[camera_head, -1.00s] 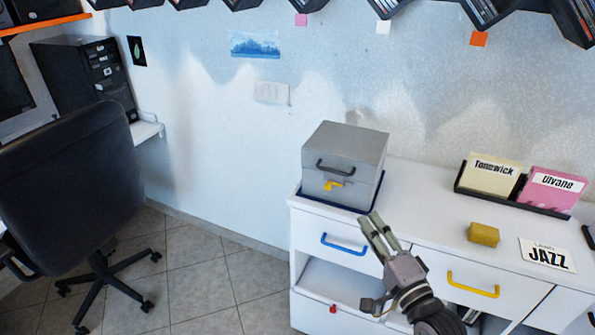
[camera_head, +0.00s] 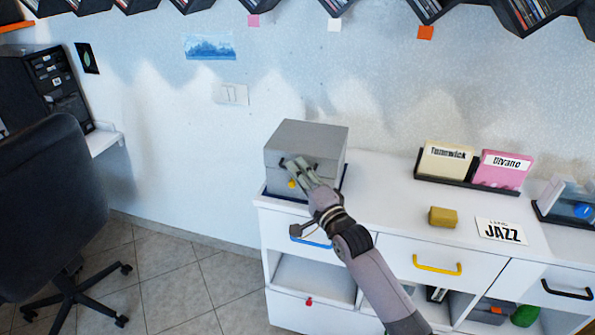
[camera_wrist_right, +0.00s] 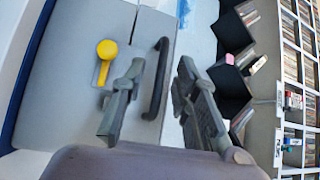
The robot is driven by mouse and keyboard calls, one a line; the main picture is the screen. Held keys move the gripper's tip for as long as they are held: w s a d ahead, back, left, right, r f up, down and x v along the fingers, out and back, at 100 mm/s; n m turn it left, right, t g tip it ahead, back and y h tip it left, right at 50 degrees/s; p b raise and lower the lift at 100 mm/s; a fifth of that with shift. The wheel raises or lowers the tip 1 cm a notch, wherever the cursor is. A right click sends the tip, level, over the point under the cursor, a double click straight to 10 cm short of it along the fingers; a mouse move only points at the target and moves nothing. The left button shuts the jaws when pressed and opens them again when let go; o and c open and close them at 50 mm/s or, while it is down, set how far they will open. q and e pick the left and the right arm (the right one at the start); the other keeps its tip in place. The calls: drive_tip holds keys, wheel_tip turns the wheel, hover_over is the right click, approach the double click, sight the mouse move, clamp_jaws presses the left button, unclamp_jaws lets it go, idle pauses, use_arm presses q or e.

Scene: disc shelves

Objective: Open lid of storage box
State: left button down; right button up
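The grey storage box (camera_head: 318,138) stands on the left end of the white cabinet, on a dark blue tray, with its lid closed. Its front has a dark handle, largely covered by my right gripper (camera_head: 297,166) in the head view. A yellow latch (camera_head: 291,184) shows just below the fingers. In the right wrist view the black handle (camera_wrist_right: 157,78) lies between the two fingers of my open right gripper (camera_wrist_right: 158,92), with gaps visible on both sides. The yellow latch (camera_wrist_right: 106,55) is outside the fingers, to their left. My left gripper is not in view.
On the cabinet top (camera_head: 385,195) are a yellow block (camera_head: 443,217), a JAZZ card (camera_head: 501,231) and a black holder with cream and pink cards (camera_head: 502,168). Disc shelves (camera_head: 445,8) hang above. A black chair (camera_head: 50,190) stands at left.

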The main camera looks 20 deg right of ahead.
drive_tip(key=shift+w+a, duration=0.1)
drive_tip(key=shift+w, duration=0.3)
drive_tip(key=shift+c, duration=0.2)
clamp_jaws()
idle(0.5)
